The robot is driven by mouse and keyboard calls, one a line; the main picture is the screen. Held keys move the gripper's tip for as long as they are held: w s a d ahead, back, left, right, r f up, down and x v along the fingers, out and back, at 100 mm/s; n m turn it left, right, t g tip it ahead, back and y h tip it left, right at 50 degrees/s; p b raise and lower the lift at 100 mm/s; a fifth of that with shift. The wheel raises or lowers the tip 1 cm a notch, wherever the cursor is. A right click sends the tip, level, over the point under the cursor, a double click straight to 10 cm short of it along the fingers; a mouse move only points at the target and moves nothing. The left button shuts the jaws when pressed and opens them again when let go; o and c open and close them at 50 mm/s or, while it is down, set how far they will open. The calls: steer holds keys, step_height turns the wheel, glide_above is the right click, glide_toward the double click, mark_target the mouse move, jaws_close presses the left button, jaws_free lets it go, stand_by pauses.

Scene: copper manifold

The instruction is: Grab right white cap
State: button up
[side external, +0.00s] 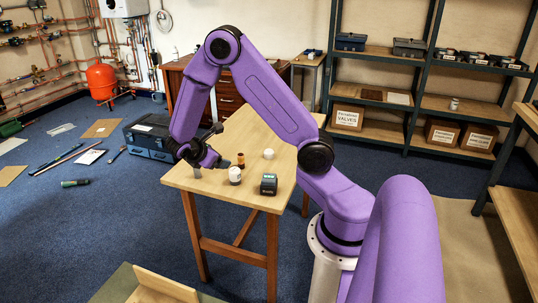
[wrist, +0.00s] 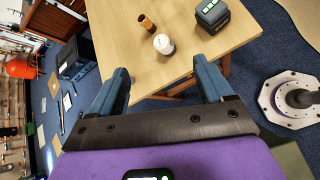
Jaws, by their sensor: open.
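Two white caps are on the wooden table in the side view. One white cap (side external: 268,154) lies farther right and back; the other, a larger white piece (side external: 235,175), stands nearer my gripper. The nearer one also shows in the wrist view (wrist: 164,44), ahead of my fingers; the right cap is not in that view. My gripper (side external: 221,147) is at the table's left edge, open, with nothing between its fingers (wrist: 160,72). A copper fitting (side external: 241,160) stands beside the nearer white piece, and shows in the wrist view (wrist: 147,22).
A dark box-shaped device (side external: 269,184) sits on the table near its front, right of the nearer white piece. The rest of the tabletop (side external: 225,190) is mostly clear. A blue toolbox (side external: 150,136) stands on the floor to the left.

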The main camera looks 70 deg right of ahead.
steer(key=w+d+f+n+g+h, duration=0.15)
steer(key=d+f, duration=0.45)
steer(key=d, duration=0.6)
steer(key=n+h, duration=0.2)
steer(key=n, duration=0.1)
glide_toward(267, 153)
steer(key=shift+m+y, duration=0.25)
steer(key=x, duration=0.5)
steer(key=shift+f, duration=0.25)
steer(key=shift+d+r+x, duration=0.1)
steer(key=shift+r+x, duration=0.05)
steer(key=shift+x, duration=0.85)
steer(key=shift+d+r+x, duration=0.1)
steer(key=shift+r+x, duration=0.05)
steer(key=shift+x, duration=0.85)
steer(key=shift+r+x, duration=0.2)
steer(key=shift+x, duration=0.75)
steer(key=c, duration=1.1)
